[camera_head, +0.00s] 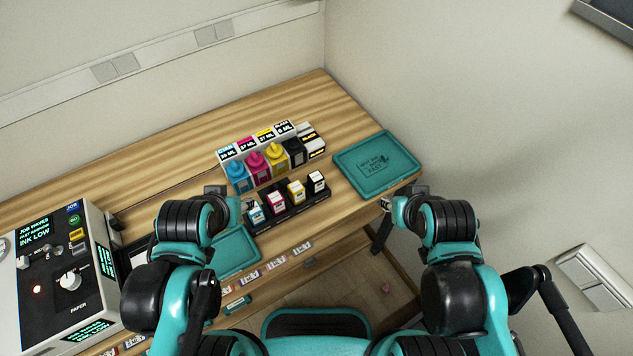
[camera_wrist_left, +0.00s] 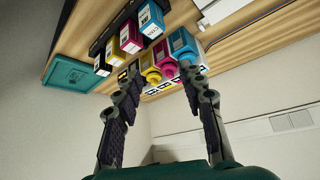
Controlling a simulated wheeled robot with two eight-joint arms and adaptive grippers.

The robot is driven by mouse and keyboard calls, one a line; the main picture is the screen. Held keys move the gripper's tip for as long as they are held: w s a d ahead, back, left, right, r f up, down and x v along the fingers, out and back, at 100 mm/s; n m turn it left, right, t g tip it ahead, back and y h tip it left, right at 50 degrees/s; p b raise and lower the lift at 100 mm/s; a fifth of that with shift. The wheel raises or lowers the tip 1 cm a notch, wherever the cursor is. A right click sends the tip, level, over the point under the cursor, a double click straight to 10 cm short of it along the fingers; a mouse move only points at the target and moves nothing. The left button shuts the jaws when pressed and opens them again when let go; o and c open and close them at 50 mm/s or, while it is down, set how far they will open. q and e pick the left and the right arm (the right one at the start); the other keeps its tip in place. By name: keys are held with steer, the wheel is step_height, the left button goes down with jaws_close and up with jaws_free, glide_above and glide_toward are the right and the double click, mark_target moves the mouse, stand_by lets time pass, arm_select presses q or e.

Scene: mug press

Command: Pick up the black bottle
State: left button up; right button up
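The black bottle (camera_head: 295,151) stands at the right end of a row of ink bottles on the table, beside the yellow bottle (camera_head: 276,160). In the left wrist view it is mostly hidden behind a finger. My left gripper (camera_wrist_left: 161,72) is open, its fingers spread wide with nothing held. Beyond its fingertips, the wrist view shows the yellow, magenta (camera_wrist_left: 165,62) and cyan (camera_wrist_left: 183,46) bottles. In the head view my left gripper is mostly hidden by its own arm, left of the row. My right gripper (camera_head: 403,198) is largely hidden by its arm, near the table's right edge.
A white label rack (camera_head: 228,153) stands behind the bottles. A black holder (camera_head: 264,226) with several small cartridges lies in front. A teal tray (camera_head: 347,178) is at the right, another (camera_head: 236,257) at the front left. A printer-like machine (camera_head: 35,300) stands far left. The table's back is clear.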

stand_by(0.3)
arm_select(q)
steer(key=o, duration=0.4)
steer(key=shift+w+r, duration=0.1)
steer(key=shift+o, duration=0.2)
steer(key=m+g+p, duration=0.3)
steer(key=m+g, duration=0.4)
steer(key=m, duration=0.5)
glide_above(316, 176)
steer(key=f, duration=0.9)
steer(key=shift+d+f, duration=0.15)
steer(key=shift+d, duration=0.05)
step_height(316, 176, down, 3)
steer(key=shift+r+b, duration=0.15)
steer(key=shift+b, duration=0.45)
step_height(316, 176, down, 5)
steer(key=shift+a+f+b, duration=0.15)
steer(key=shift+f+b, duration=0.05)
steer(key=shift+b, duration=0.85)
steer(key=shift+r, duration=0.1)
steer(key=shift+c, duration=0.3)
